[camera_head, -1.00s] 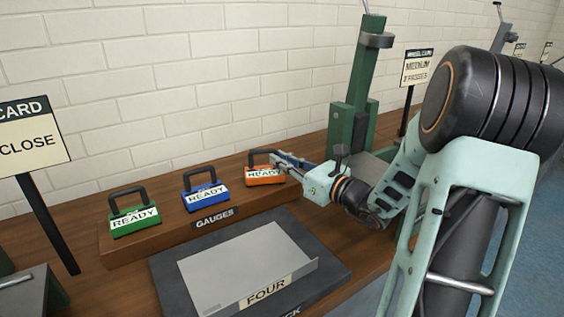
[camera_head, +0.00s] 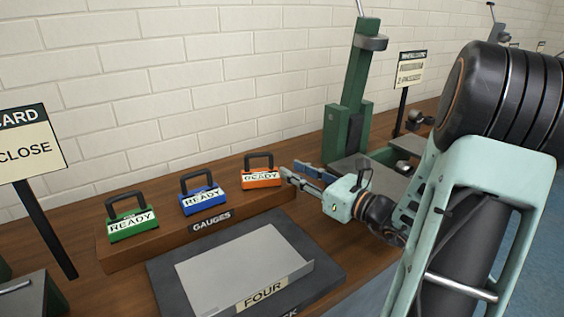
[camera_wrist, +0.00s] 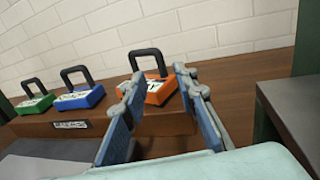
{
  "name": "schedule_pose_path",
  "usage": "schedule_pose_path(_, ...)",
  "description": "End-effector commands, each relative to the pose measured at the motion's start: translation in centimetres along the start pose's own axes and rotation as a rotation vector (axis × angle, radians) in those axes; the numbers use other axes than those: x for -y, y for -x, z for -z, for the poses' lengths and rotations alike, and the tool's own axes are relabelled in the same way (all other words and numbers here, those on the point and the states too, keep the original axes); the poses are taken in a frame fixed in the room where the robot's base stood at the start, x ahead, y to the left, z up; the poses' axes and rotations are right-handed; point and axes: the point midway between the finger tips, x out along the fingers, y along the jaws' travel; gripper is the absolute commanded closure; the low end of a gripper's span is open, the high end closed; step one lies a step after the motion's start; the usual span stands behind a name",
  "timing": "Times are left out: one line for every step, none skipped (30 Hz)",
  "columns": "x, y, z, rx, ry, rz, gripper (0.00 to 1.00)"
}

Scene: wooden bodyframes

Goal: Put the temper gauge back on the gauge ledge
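Three gauges with upright black handles and READY labels stand in a row on the wooden gauge ledge (camera_head: 160,243), which has a GAUGES plate: green (camera_head: 133,224), blue (camera_head: 202,199) and orange (camera_head: 261,178). I cannot read which one is the temper gauge. The orange gauge stands at the ledge's right end. My gripper (camera_head: 290,170) is open and empty just right of the orange gauge, apart from it. In the wrist view the orange gauge (camera_wrist: 160,90) shows beyond and between the spread blue-grey fingers (camera_wrist: 158,78).
A dark tray (camera_head: 165,285) with a grey plate marked FOUR (camera_head: 240,260) lies in front of the ledge. A green upright stand (camera_head: 345,125) is behind my gripper. Sign posts stand at left (camera_head: 50,225) and right (camera_head: 400,108). A brick wall is behind.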

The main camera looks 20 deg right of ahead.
Motion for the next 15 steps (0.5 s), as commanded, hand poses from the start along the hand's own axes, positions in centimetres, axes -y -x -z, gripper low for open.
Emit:
schedule_pose_path(0.2, 1.2, -0.2, -0.001, -0.001, 0.005, 0.73)
schedule_pose_path(0.1, 1.8, -0.2, -0.001, -0.001, 0.004, 0.73)
schedule_pose_path(0.1, 2.5, -0.2, -0.001, -0.001, 0.004, 0.73)
schedule_pose_path(0.1, 3.0, -0.2, 0.0, -0.001, 0.003, 0.73)
schedule_pose_path(0.1, 3.4, -0.1, 0.0, -0.001, 0.004, 0.73)
schedule_pose_path(0.1, 4.0, -0.1, -0.001, -0.001, 0.003, 0.73)
schedule_pose_path(0.1, 4.3, -0.1, -0.001, -0.001, 0.002, 0.73)
schedule_pose_path(0.1, 4.5, -0.1, 0.0, -0.001, 0.002, 0.73)
schedule_pose_path(0.0, 4.8, -0.1, 0.0, -0.001, 0.001, 0.73)
schedule_pose_path(0.0, 5.0, -0.1, 0.0, -0.001, 0.001, 0.73)
schedule_pose_path(0.0, 5.2, 0.0, 0.0, -0.001, 0.001, 0.73)
schedule_pose_path(0.0, 5.3, 0.0, 0.0, -0.001, 0.001, 0.73)
schedule_pose_path(0.0, 5.4, 0.0, 0.0, -0.001, 0.0, 0.73)
schedule_pose_path(0.0, 5.4, 0.0, 0.0, -0.001, 0.0, 0.73)
schedule_pose_path(0.0, 5.4, 0.0, 0.0, 0.0, 0.0, 0.73)
